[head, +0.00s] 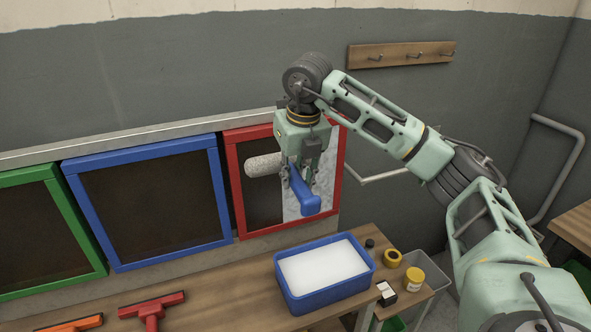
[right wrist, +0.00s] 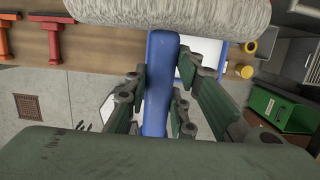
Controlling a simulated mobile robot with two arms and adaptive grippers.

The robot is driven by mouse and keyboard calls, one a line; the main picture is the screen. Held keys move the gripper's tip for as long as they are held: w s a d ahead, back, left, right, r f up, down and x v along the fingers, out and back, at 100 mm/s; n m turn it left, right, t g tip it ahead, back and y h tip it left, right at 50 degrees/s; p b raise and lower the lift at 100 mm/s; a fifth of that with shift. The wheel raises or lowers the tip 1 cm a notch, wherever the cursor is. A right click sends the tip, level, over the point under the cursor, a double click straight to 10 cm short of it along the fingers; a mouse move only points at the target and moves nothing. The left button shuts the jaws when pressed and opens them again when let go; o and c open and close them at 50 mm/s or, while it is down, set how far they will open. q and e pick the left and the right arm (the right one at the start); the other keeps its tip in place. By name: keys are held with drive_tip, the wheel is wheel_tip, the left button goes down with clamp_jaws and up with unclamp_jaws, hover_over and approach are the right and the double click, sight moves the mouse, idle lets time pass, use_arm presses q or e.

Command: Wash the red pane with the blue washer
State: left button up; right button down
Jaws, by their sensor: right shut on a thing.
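The red pane (head: 235,182) is a red-framed panel on the wall in the head view. Its left part is dark brown, and a paler, cleaner-looking strip shows on its right. The blue washer (head: 311,206) has a blue handle and a fluffy grey-white roller head (head: 264,164). My right gripper (head: 299,178) is shut on the blue handle, in front of the pane. In the right wrist view the handle (right wrist: 158,85) stands between the fingers, with the roller (right wrist: 170,14) at the top. I cannot tell if the roller touches the pane. My left gripper is not in view.
A blue tub (head: 323,300) of white liquid stands on the wooden bench below the pane. A red squeegee (head: 152,309) and an orange one (head: 75,325) lie to the left. Yellow tape (head: 392,257) and a yellow jar (head: 414,279) sit right. Blue (head: 146,267) and green (head: 98,276) framed panes hang left.

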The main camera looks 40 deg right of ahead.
drive_tip(key=w, duration=0.1)
drive_tip(key=w+p, duration=0.1)
drive_tip(key=w, duration=0.1)
drive_tip(key=shift+w+d+r, duration=0.15)
drive_tip(key=shift+w+d, duration=0.05)
drive_tip(key=shift+d, duration=0.15)
drive_tip(key=shift+w+d+p, duration=0.25)
drive_tip(key=shift+w+p, duration=0.25)
drive_tip(key=shift+w, duration=0.35)
drive_tip(key=shift+w, duration=0.2)
drive_tip(key=shift+w+d+p, duration=0.15)
drive_tip(key=shift+w+p, duration=0.35)
drive_tip(key=shift+p, duration=0.05)
idle(0.3)
drive_tip(key=s+b+x, duration=0.3)
drive_tip(key=b+x, duration=0.5)
drive_tip(key=x, duration=0.5)
drive_tip(key=s+a+f+b+x, duration=0.1)
drive_tip(key=s+b+x, duration=0.2)
drive_tip(key=b+x, duration=0.5)
drive_tip(key=shift+b+x, duration=0.35)
drive_tip(key=shift+x, duration=2.85)
drive_tip(key=shift+d, duration=0.1)
drive_tip(key=shift+s, duration=0.15)
